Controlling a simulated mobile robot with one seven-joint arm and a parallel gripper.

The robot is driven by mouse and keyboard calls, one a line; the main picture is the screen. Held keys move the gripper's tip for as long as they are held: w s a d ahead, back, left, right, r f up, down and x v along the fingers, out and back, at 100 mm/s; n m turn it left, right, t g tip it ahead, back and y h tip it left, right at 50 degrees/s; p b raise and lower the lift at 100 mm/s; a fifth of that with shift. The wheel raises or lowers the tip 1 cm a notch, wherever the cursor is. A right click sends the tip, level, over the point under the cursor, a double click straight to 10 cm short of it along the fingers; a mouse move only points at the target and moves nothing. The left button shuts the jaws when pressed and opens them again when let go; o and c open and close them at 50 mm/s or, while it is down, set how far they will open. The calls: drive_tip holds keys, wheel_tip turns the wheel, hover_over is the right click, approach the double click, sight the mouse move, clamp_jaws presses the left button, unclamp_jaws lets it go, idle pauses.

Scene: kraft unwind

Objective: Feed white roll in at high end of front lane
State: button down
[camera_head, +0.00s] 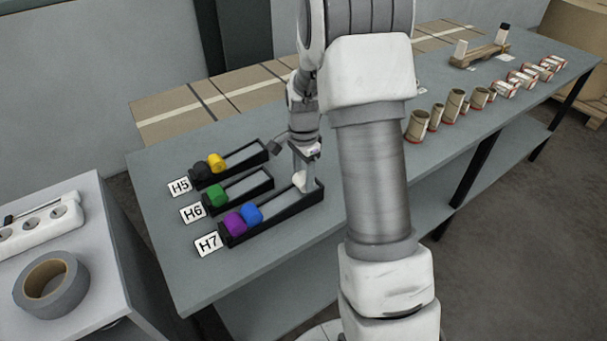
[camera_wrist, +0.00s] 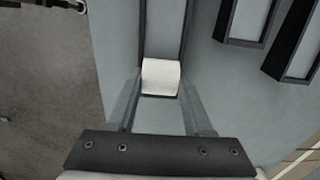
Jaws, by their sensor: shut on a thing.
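The white roll (camera_head: 300,182) is between the fingers of my gripper (camera_head: 302,172), at the far-right, high end of the front lane (camera_head: 285,211), marked H7. In the wrist view the white roll (camera_wrist: 161,76) sits between the two fingertips of my gripper (camera_wrist: 160,90), in line with the lane walls (camera_wrist: 143,40). My gripper is shut on it. Whether the roll touches the lane floor I cannot tell. A purple roll (camera_head: 233,222) and a blue roll (camera_head: 252,213) lie at the label end of the front lane.
Behind it, lane H6 (camera_head: 250,190) holds a green roll (camera_head: 217,196), and lane H5 (camera_head: 245,160) holds a black roll (camera_head: 202,170) and a yellow roll (camera_head: 217,162). Several brown cylinders (camera_head: 454,105) stand farther right on the table. A tape roll (camera_head: 72,290) lies on the left side table.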

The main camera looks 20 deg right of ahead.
sight(303, 176)
drive_tip(key=shift+f, duration=0.1)
unclamp_jaws()
idle(0.5)
idle(0.5)
drive_tip(key=shift+r+p, duration=3)
drive_tip(key=shift+r, duration=1.25)
drive_tip(key=shift+r, duration=0.1)
